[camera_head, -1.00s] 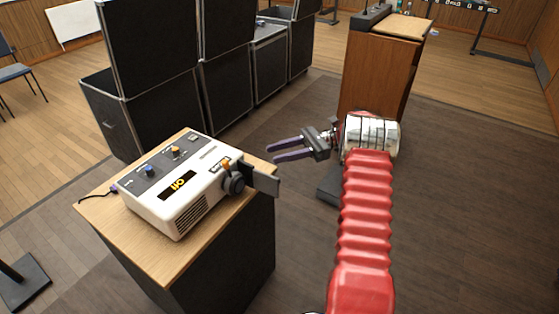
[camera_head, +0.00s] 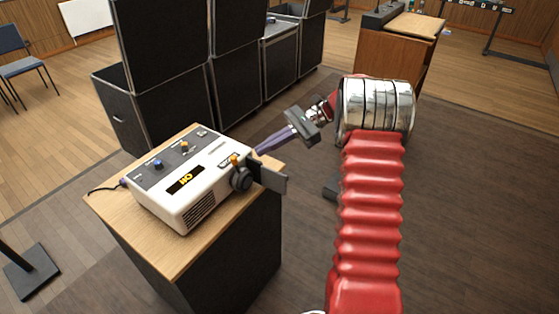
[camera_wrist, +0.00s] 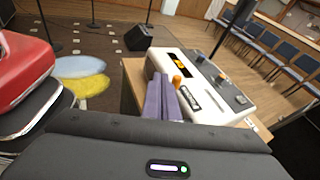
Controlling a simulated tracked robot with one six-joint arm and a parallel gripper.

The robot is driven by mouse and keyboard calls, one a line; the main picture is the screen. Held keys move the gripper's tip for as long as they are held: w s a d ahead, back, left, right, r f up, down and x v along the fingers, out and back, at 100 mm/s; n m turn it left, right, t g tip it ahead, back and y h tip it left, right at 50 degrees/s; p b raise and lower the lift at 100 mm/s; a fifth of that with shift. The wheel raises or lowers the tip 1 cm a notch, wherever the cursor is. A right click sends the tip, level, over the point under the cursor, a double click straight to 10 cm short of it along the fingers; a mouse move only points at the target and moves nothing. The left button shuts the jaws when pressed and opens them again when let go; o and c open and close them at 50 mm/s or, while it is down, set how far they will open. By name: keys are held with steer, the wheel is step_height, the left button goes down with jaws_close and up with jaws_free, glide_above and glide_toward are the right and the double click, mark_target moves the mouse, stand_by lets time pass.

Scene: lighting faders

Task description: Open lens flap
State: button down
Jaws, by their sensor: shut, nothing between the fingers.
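A white projector (camera_head: 190,180) with a dark control strip sits on a wooden-topped stand. Its dark round lens (camera_head: 241,178) is at the right end, below an orange knob (camera_head: 234,160). The dark grey lens flap (camera_head: 269,177) stands upright at the lens's right end; I cannot tell how far it is turned. My gripper (camera_head: 259,150) is shut and empty, its purple fingers pointing left, just behind the flap and lens in the picture. In the wrist view, the fingers (camera_wrist: 162,98) are together in front of the projector (camera_wrist: 212,86), next to the orange knob (camera_wrist: 177,80). The flap is not visible there.
The projector's stand (camera_head: 110,213) has a wooden top and dark sides. Large black cases (camera_head: 163,105) stand behind it. A wooden lectern (camera_head: 388,60) is at the back right. The floor right of my arm is clear.

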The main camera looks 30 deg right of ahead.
steer(key=s+a+r+n+h, duration=0.6)
steer(key=s+a+h, duration=0.1)
steer(key=s+a, duration=0.3)
steer(key=s+a+n+t+h, duration=0.1)
steer(key=s+n+t+h, duration=0.4)
steer(key=s+n, duration=0.5)
steer(key=shift+s+a+r+n+h, duration=0.25)
steer(key=shift+s+h, duration=0.95)
steer(key=shift+s, duration=2.35)
